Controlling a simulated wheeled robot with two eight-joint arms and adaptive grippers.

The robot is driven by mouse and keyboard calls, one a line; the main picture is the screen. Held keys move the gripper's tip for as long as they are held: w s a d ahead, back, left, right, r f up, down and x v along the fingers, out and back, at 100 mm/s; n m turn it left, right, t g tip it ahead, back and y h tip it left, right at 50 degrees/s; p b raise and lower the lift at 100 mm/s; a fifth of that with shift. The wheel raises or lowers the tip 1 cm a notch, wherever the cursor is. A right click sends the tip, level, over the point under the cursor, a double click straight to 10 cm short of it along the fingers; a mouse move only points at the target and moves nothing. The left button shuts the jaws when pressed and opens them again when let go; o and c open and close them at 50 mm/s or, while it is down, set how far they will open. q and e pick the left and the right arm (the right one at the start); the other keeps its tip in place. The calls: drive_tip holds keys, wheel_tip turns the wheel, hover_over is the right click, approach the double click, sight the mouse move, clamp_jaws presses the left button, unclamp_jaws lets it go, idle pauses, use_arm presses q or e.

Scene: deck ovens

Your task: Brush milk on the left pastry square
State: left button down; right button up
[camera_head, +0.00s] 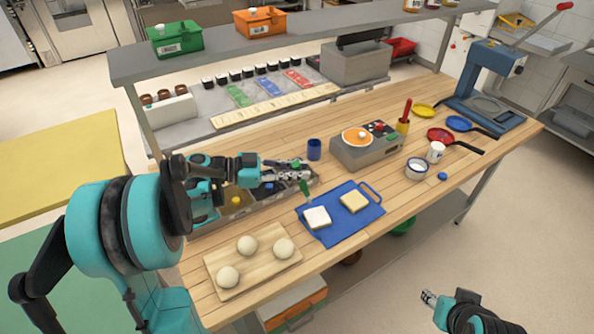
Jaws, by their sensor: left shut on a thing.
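The left pastry square (317,217), pale white, lies on the blue board (343,235). A yellower pastry square (355,202) lies to its right on the same board. My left gripper (302,172) is shut on a brush (305,190) with a green part that points down just above and behind the left square. Whether the brush touches the square I cannot tell. My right gripper (430,298) is low at the bottom right, off the table's front edge, and too small to read. The milk is not clearly identifiable; a bowl with white contents (416,169) stands at the right.
A wooden board (225,291) with dough balls lies front left. A dark blue cup (314,150) and a grey scale-like device (366,152) stand behind the blue board. A white cup (436,152) and several coloured pans are at the right. A divided tray (232,220) lies under my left arm.

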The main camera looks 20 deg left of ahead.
use_arm(q)
drive_tip(key=shift+a, duration=0.1)
drive_tip(key=a, duration=1)
drive_tip(key=shift+d, duration=0.1)
idle(0.5)
drive_tip(key=w+d+y, duration=0.2)
drive_tip(key=d, duration=1.3)
drive_tip(key=shift+m+y, duration=0.3)
drive_tip(key=shift+s+d+f+b, duration=0.1)
drive_tip(key=shift+d+f+b, duration=0.1)
drive_tip(key=shift+f+b, duration=1.15)
drive_tip(key=shift+s+d+f+b, duration=0.1)
drive_tip(key=shift+d+f+b, duration=0.05)
drive_tip(key=shift+f+b, duration=1.15)
drive_tip(key=shift+f, duration=0.7)
drive_tip(key=shift+w, duration=0.1)
